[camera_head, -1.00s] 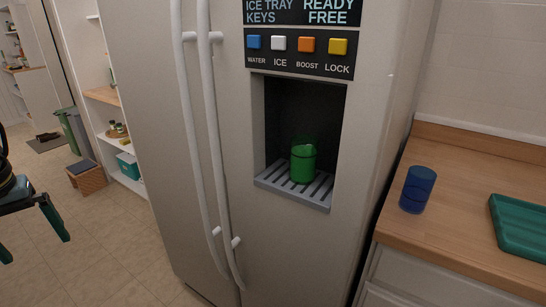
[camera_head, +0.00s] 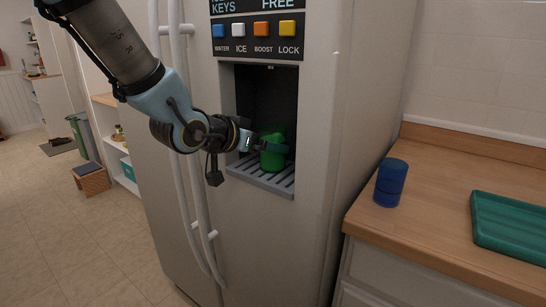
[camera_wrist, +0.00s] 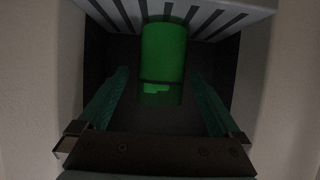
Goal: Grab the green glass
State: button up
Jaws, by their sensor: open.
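The green glass (camera_head: 272,157) stands upright on the slatted grey drip tray (camera_head: 262,180) in the fridge's dispenser recess. My gripper (camera_head: 272,143) reaches into the recess from the left, its fingers at the upper part of the glass. In the wrist view the green glass (camera_wrist: 163,55) lies ahead, centred between the two open teal fingers of my gripper (camera_wrist: 158,80). There is a gap on each side of the glass. The glass is partly hidden by a finger in the head view.
The recess walls (camera_head: 229,95) stand close around my gripper. Fridge door handles (camera_head: 182,130) run below and beside my arm. A blue glass (camera_head: 391,182) and a green tray (camera_head: 512,226) are on the wooden counter to the right.

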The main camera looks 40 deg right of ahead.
jog(key=shift+p+x, duration=0.75)
jog(key=shift+x, duration=2.8)
jog(key=shift+w, duration=0.15)
jog(key=shift+c, duration=0.4)
jog(key=shift+r, duration=0.1)
jog(key=c, duration=1.4)
